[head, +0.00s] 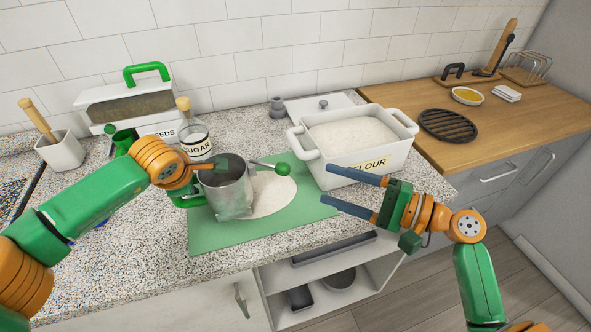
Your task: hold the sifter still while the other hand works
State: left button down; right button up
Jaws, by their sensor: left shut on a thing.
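The sifter (232,189) is a grey metal cup at the left part of a green mat (213,236). A crank rod ends in a green knob (283,169) on its right. My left gripper (196,175) is shut on the sifter at its left side, by a green handle; its fingertips are partly hidden. My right gripper (326,184) is open and empty, to the right of the knob and apart from it, its fingers pointing left. White flour (274,194) lies on the mat beside the sifter.
A white flour bin (378,171) stands behind my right gripper. A sugar jar (196,139) and a seeds box (161,128) stand behind my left gripper. A white lid (318,105) lies at the back. The counter's front left is clear.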

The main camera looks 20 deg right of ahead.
aim_at(283, 169)
jog(key=w+a+m, duration=0.3)
jog(key=m, duration=0.2)
jog(key=w+a+m, duration=0.4)
jog(key=m, duration=0.1)
jog(key=w+a+m+y, duration=0.1)
jog(key=w+a+m, duration=0.2)
jog(key=m, duration=0.2)
jog(key=shift+w+a+f+g, duration=0.2)
jog(key=shift+f+g, duration=0.1)
jog(key=shift+f, duration=0.1)
grip_shut()
dwell(0.7)
